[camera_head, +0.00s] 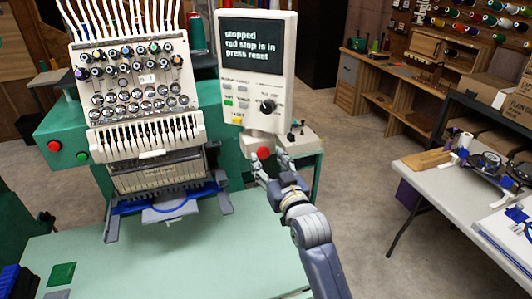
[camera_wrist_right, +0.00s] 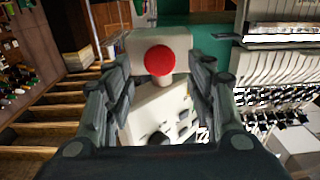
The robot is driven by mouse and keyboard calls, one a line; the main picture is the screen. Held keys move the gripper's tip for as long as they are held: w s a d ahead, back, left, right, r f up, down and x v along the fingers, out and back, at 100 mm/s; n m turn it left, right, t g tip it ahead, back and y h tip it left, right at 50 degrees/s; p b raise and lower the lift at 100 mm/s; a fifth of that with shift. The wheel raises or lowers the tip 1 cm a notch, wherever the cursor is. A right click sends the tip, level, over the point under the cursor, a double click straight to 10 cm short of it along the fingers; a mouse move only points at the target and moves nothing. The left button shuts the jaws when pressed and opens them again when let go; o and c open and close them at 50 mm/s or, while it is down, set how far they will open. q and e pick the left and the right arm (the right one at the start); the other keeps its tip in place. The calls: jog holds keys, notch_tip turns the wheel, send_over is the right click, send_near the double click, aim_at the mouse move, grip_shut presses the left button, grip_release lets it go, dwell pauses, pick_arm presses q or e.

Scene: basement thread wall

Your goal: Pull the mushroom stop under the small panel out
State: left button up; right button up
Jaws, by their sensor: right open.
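The red mushroom stop (camera_head: 263,152) sits on a pale box under the small panel (camera_head: 257,75). The panel's screen reads "stopped, red stop is in, press reset". My right gripper (camera_head: 270,161) is just below and in front of the stop, with its fingers spread. In the right wrist view the red stop (camera_wrist_right: 159,60) shows between and beyond the two open fingers (camera_wrist_right: 160,78), on its pale stem. I cannot tell whether either finger touches it. My left gripper is not in view.
The embroidery machine head (camera_head: 140,95) stands left of the panel, with another red button (camera_head: 54,146) and a green one on its green side. A pale green table (camera_head: 170,260) lies below. A white table (camera_head: 450,180) with tools stands right, with open floor between.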

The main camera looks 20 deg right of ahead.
jog(key=shift+w+r, duration=0.1)
jog(key=shift+w, duration=1.2)
grip_shut()
jog(key=shift+s+p, duration=0.2)
jog(key=shift+p, duration=0.5)
jog(key=shift+s, duration=0.35)
grip_release()
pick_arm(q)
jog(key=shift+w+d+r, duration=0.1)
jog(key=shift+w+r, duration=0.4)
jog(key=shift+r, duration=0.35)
pick_arm(e)
jog(key=shift+s, duration=0.1)
